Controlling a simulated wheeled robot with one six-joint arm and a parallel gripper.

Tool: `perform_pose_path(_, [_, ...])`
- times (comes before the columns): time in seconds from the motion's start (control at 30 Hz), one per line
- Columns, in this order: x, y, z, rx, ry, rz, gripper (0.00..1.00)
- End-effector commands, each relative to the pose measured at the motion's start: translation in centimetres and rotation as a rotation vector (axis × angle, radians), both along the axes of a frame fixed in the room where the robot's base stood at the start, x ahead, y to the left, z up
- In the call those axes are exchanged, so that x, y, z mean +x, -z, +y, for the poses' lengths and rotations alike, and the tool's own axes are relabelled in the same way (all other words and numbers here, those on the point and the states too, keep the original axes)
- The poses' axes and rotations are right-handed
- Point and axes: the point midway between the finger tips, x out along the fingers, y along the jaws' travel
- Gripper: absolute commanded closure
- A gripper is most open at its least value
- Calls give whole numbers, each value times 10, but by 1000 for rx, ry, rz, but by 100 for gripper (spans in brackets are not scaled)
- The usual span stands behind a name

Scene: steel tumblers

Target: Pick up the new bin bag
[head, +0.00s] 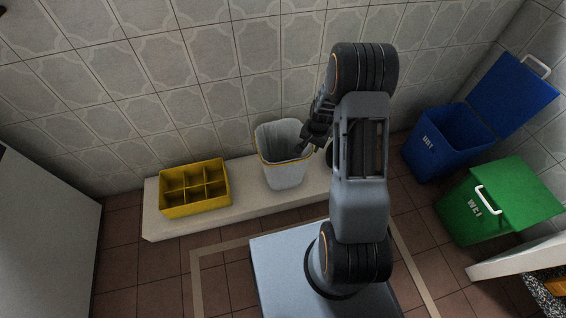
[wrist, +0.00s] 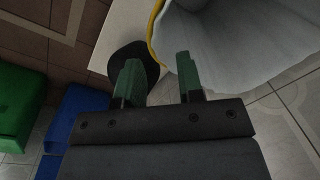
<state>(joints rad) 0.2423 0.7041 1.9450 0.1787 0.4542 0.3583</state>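A black rounded thing (wrist: 148,60) lies on the pale ledge beside the white bin; it may be the new bin bag, but I cannot tell. In the head view its edge (head: 329,154) shows, mostly hidden behind my arm. The white bin (head: 284,175) stands upright on the ledge, with a yellow band at its rim and a pale grey inside. My gripper (head: 305,148) is at the bin's right rim. In the wrist view my gripper (wrist: 159,80) is open, with nothing seen held; one green finger overlaps the black thing, the other the bin (wrist: 225,40).
A yellow six-compartment crate (head: 195,187) sits left on the ledge (head: 245,205). A blue bin (head: 435,150) and a green bin (head: 470,210), lids open, stand on the floor at right. The tiled wall is close behind. Ledge space between crate and white bin is clear.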

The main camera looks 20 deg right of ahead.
Motion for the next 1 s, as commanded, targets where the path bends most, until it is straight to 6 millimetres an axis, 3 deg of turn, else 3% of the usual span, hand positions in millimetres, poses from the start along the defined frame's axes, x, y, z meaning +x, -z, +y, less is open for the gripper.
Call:
perform_pose_path(0.17, [1, 12, 1, 0, -1, 1, 66])
perform_pose_path(0.43, [4, 48, 5, 0, 0, 1, 66])
perform_pose_path(0.73, [5, 51, 5, 0, 0, 0, 66])
perform_pose_path(1.0, [5, 51, 5, 0, 0, 0, 91])
